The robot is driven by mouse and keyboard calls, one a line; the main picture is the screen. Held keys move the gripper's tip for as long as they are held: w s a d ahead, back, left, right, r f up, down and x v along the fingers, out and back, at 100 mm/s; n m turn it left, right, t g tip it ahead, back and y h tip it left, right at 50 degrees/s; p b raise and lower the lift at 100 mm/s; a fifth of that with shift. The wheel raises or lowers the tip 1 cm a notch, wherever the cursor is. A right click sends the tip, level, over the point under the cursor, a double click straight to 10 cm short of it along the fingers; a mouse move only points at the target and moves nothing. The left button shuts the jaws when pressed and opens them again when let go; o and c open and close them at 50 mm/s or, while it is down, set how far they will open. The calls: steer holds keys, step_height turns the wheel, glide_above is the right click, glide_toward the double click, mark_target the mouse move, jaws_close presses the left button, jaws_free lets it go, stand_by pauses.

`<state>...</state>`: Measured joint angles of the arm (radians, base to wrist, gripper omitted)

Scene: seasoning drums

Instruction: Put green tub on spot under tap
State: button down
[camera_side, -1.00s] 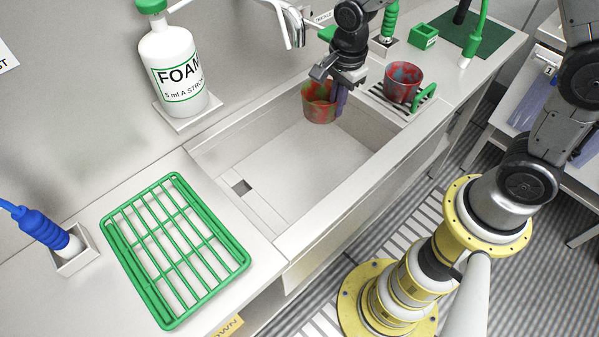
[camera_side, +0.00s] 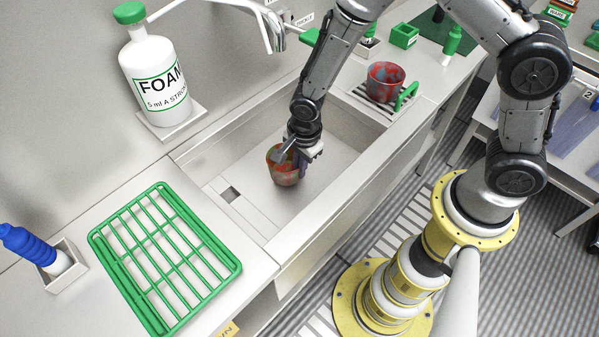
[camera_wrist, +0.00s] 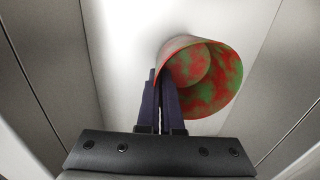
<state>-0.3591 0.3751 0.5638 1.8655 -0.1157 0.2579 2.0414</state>
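The green tub is mottled green and red (camera_side: 283,166) and is in the sink basin (camera_side: 335,163), roughly upright. The tub's open mouth and empty inside show there. I cannot tell if its base touches the sink floor. The tap (camera_side: 272,30) hangs over the back edge of the sink. No marked spot is visible beneath it.
A white FOAM bottle (camera_side: 156,82) stands behind the sink. A green rack (camera_side: 165,262) lies on the left counter.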

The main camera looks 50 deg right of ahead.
steer(key=shift+f, duration=1.15)
steer(key=shift+f, duration=0.1)
steer(key=c, duration=1.1)
jaws_free()
steer(key=s+d+r+n+t, duration=0.1)
steer(key=d+r+n, duration=0.1)
steer(key=r, duration=0.8)
steer(key=s+d+r+n, duration=0.2)
steer(key=r, duration=0.9)
steer(key=s+d+r+n+t, duration=0.1)
steer(key=s+d+r+n, duration=0.2)
steer(key=s+n, duration=0.1)
steer(key=s+d+r+n+t, duration=0.1)
steer(key=s+d+r+n, duration=0.1)
steer(key=s+r+n, duration=0.2)
steer(key=s+d+r+n+t, duration=0.1)
steer(key=s+d+r+n, duration=0.2)
steer(key=s+n, duration=0.3)
steer(key=shift+s+d+r+t, duration=0.15)
steer(key=shift+s+r, duration=0.2)
steer(key=shift+s, duration=0.15)
steer(key=shift+s+d+r+t, duration=0.15)
steer(key=shift+s+r, duration=0.15)
steer(key=shift+s, duration=0.2)
